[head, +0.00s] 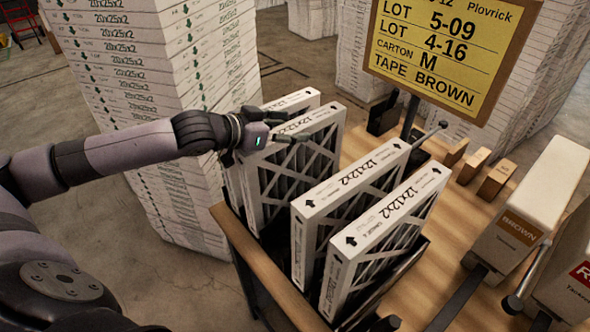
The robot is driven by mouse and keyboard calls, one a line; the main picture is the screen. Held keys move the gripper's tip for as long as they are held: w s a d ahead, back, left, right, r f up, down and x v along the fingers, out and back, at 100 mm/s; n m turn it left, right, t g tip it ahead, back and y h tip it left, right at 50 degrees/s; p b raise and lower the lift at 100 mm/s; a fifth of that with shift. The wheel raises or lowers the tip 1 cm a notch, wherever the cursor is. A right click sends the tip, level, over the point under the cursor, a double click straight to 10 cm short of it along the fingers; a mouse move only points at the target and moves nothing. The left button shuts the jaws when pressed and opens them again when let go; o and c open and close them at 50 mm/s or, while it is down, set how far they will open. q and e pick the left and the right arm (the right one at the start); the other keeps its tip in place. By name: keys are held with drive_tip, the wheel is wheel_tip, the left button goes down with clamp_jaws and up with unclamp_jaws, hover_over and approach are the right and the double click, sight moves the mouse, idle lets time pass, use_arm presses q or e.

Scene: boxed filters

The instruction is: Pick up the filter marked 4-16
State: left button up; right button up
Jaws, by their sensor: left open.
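Several white-framed filters with pleated, cross-braced faces stand upright in a wooden-edged rack (262,262). The front filter (388,226) and the one behind it (352,186) are printed 12x12x2 with black arrows. A further filter (322,118) stands behind a gap, and a rearmost filter (297,98) is partly hidden by it and my arm. I cannot read a 4-16 mark on any filter; 4-16 shows on the yellow sign (445,48). My left gripper (296,127) is open, with its fingers at the top edges of the two rear filters. I cannot tell if it touches.
Tall stacks of white boxes (130,70) stand behind and left of the rack. A wooden bench (455,215) to the right holds small brown blocks (497,178) and tape dispensers, one labelled BROWN (520,228). The sign's post rises behind the filters.

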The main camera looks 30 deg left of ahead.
use_arm(q)
drive_tip(key=shift+c, duration=0.6)
clamp_jaws()
